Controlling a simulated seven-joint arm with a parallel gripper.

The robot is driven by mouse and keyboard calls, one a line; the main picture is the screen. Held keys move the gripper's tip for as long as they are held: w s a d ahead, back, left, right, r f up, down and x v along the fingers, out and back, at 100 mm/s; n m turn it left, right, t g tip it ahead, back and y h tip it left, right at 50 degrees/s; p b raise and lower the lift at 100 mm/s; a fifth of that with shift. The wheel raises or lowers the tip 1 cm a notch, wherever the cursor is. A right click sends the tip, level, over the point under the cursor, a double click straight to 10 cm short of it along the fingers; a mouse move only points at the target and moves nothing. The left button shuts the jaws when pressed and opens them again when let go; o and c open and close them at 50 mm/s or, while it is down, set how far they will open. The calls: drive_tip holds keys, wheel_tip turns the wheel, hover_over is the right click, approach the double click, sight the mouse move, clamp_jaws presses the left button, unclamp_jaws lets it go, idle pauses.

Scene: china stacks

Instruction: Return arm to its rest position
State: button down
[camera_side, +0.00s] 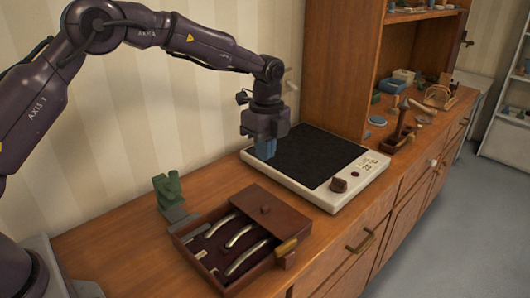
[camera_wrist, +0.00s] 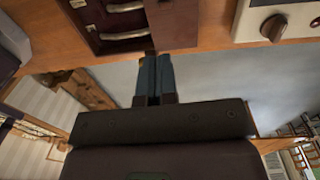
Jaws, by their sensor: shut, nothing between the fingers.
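My gripper (camera_side: 265,149) hangs from my arm with its blue fingers pointing down, over the left edge of a white-framed device with a black top (camera_side: 305,158). In the wrist view my gripper (camera_wrist: 154,60) shows its two blue fingers side by side, closed together with nothing between them. I cannot tell the exact height of the fingertips above the device.
An open brown case (camera_side: 240,280) with several curved handles lies at the front of the wooden counter (camera_side: 110,235). A green object (camera_side: 167,188) stands behind it. A tall wooden cabinet (camera_side: 335,65) rises behind the device. Small items crowd the counter's far right.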

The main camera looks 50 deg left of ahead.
drive_tip(key=s+a+r+n+t, duration=0.1)
drive_tip(key=s+r+n, duration=0.4)
drive_tip(key=s, duration=0.5)
drive_tip(key=s+a+r+n+t, duration=0.1)
drive_tip(key=s+r+n+t, duration=0.2)
drive_tip(key=s, duration=0.7)
drive_tip(key=s+a+r+n+t, duration=0.1)
drive_tip(key=s+r+n+t, duration=0.1)
drive_tip(key=s+r+n, duration=0.5)
drive_tip(key=s+n, duration=0.3)
drive_tip(key=shift+s, duration=0.4)
drive_tip(key=shift+r, duration=0.1)
